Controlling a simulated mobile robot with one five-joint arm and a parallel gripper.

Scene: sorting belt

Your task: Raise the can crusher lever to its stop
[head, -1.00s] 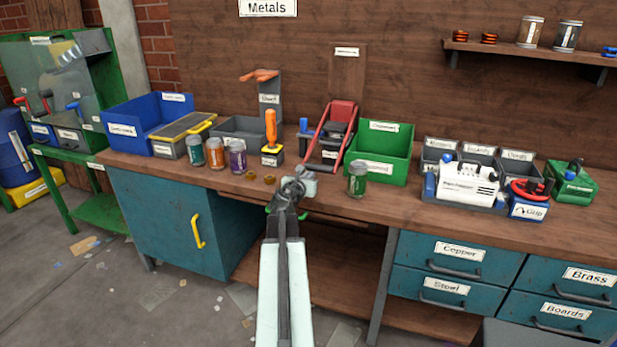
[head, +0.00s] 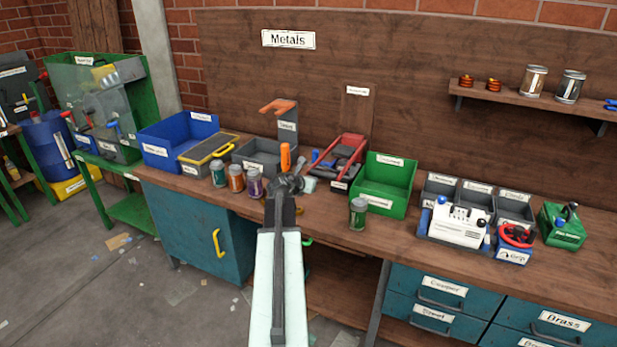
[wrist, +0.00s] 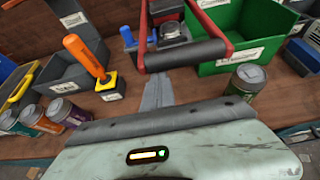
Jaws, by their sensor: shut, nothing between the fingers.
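The can crusher stands on the bench against the back board, with a red lever frame (head: 350,152). In the wrist view its lever's black grip bar (wrist: 187,55) runs crosswise between two red arms, low in front of the crusher body. A blue-knobbed part shows at its left side. My gripper (head: 296,178) is shut and empty. In the wrist view its closed fingers (wrist: 158,92) point at the grip bar from just in front. The tips look close to the bar; I cannot tell whether they touch it.
An orange-handled tool (wrist: 85,57) stands upright in its block left of my fingers. A green bin (wrist: 235,40) is right of the crusher, with a green can (wrist: 246,82) before it. Several cans (head: 236,178) stand at left. Bench surface before the crusher is partly hidden by my arm.

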